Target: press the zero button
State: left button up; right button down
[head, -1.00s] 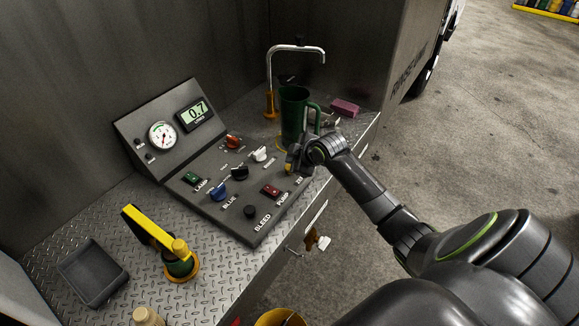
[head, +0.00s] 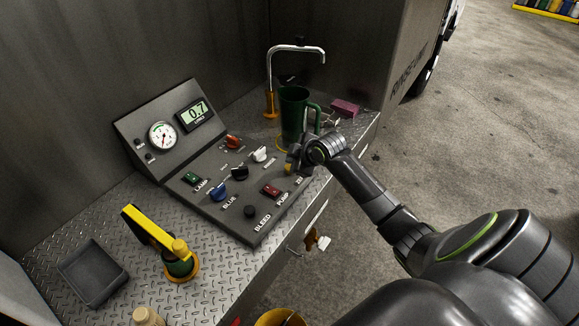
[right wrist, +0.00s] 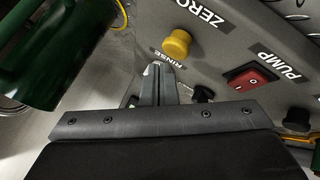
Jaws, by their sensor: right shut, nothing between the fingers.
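The zero button is a round yellow knob (right wrist: 177,43) beside the ZERO label in the right wrist view. In the head view it shows as a small yellow spot (head: 288,168) at the right end of the sloped grey control panel (head: 240,222). My right gripper (right wrist: 157,72) is shut and empty. Its fingertips appear just below the button in the wrist view, with a small gap in the picture. In the head view my right gripper (head: 294,160) is close by the button and partly hides that panel end. My left gripper is not in view.
A green jug (head: 293,112) stands behind the panel. The digital display (head: 195,114) reads 0.7.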

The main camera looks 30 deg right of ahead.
jog(key=shift+f, duration=0.15)
jog(key=shift+f, duration=0.3)
jog(key=shift+f+b, duration=0.35)
jog(key=shift+f, duration=0.2)
dwell(1.0)
jog(key=shift+r, duration=0.15)
jog(key=shift+r+p, duration=0.8)
jog(key=shift+p, duration=0.15)
notch_tip(320, 180, up, 5)
jog(key=p, duration=0.5)
jog(key=shift+r, duration=0.1)
